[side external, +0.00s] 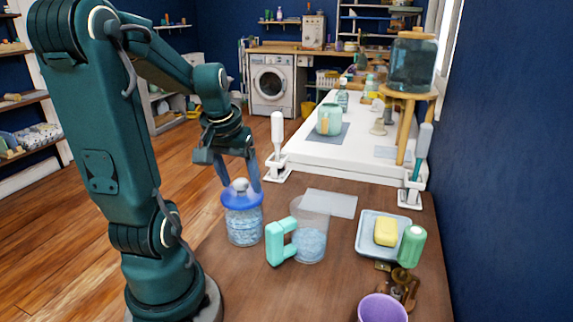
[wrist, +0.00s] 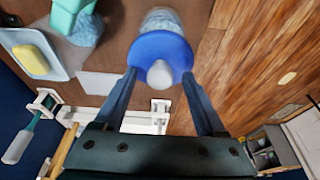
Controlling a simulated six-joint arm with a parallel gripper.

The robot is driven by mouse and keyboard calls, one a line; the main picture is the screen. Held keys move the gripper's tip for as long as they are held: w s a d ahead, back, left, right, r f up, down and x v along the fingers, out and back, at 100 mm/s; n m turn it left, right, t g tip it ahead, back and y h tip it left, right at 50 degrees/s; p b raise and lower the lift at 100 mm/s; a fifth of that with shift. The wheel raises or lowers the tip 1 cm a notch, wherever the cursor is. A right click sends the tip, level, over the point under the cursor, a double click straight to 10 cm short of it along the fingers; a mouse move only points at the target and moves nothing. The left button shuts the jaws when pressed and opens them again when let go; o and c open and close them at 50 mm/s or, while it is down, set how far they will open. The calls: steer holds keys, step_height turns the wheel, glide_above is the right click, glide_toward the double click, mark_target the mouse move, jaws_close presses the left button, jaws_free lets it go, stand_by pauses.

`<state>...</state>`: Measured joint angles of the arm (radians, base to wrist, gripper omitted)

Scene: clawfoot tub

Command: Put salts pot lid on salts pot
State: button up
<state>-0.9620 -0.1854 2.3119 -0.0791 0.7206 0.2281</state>
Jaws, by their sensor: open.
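The salts pot (side external: 243,228) is a clear jar of pale blue salts standing on the brown table; part of it shows in the wrist view (wrist: 162,20). The salts pot lid (side external: 242,200), blue with a pale grey knob, is on top of the pot and looks about level; it also shows in the wrist view (wrist: 150,50). My gripper (side external: 240,186) points down over the lid with its fingers apart, one on each side of the knob. In the wrist view my gripper (wrist: 159,74) is open, with gaps between the fingers and the knob.
A clear container with blue contents (side external: 311,245) and a mint handle-shaped piece (side external: 280,241) stand right of the pot. Farther right are a tray (side external: 368,246) with a yellow block (side external: 386,231), a green bottle (side external: 412,245) and a purple cup (side external: 382,308). A white tub (side external: 310,150) lies behind.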

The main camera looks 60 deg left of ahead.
steer(key=shift+r, duration=0.15)
steer(key=v, duration=0.7)
steer(key=shift+r, duration=0.3)
stand_by(1.3)
steer(key=shift+s+d, duration=0.15)
steer(key=d+r+m, duration=0.2)
steer(key=d+r, duration=0.2)
steer(key=r, duration=0.1)
steer(key=d+f+m+t+h, duration=0.2)
steer(key=d+f+m, duration=0.5)
steer(key=d, duration=0.6)
steer(key=shift+w+d+f+t, duration=0.35)
steer(key=shift+f+t, duration=0.25)
steer(key=shift+f, duration=0.3)
stand_by(1.3)
